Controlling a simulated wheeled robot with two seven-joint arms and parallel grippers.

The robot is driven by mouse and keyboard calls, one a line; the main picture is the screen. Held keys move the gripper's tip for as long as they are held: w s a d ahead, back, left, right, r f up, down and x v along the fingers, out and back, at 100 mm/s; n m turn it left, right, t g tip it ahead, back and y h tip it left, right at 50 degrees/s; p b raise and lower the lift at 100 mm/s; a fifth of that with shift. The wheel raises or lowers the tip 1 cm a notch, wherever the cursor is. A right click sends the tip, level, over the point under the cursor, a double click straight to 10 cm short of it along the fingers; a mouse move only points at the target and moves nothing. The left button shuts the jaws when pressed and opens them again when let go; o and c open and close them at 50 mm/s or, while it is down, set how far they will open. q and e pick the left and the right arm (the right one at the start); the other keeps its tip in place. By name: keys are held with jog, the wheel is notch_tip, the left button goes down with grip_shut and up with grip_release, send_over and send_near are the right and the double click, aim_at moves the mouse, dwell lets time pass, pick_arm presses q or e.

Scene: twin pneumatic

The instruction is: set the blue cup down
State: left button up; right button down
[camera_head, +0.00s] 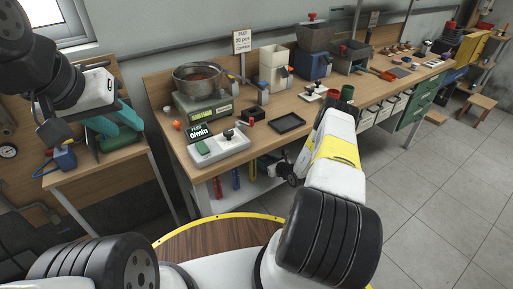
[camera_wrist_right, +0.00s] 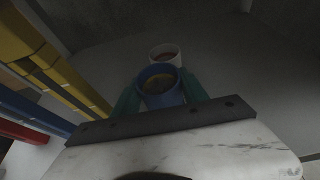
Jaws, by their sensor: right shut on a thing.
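The blue cup (camera_wrist_right: 163,92) shows in the right wrist view with brown contents, held upright between the green fingers of my right gripper (camera_wrist_right: 160,90). That gripper is shut on it. A white cup (camera_wrist_right: 165,54), also with brown contents, stands just beyond the blue cup; whether they touch I cannot tell. In the head view my right arm reaches to the bench's front, and the cup and fingers are hidden there. My left gripper (camera_head: 114,122) is over the small left table, its teal fingers apart, with no thing seen between them.
The grey lower shelf (camera_head: 252,192) lies under the workbench (camera_head: 270,130). Red, blue and yellow upright pieces (camera_wrist_right: 60,75) stand left in the wrist view. On the bench are a scale with a pan (camera_head: 198,85), a white device (camera_head: 218,146) and a black tray (camera_head: 287,123).

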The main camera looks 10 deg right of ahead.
jog(key=shift+f, duration=0.85)
jog(key=shift+f, duration=0.15)
jog(key=c, duration=0.6)
grip_release()
jog(key=shift+r, duration=0.2)
jog(key=v, duration=1.2)
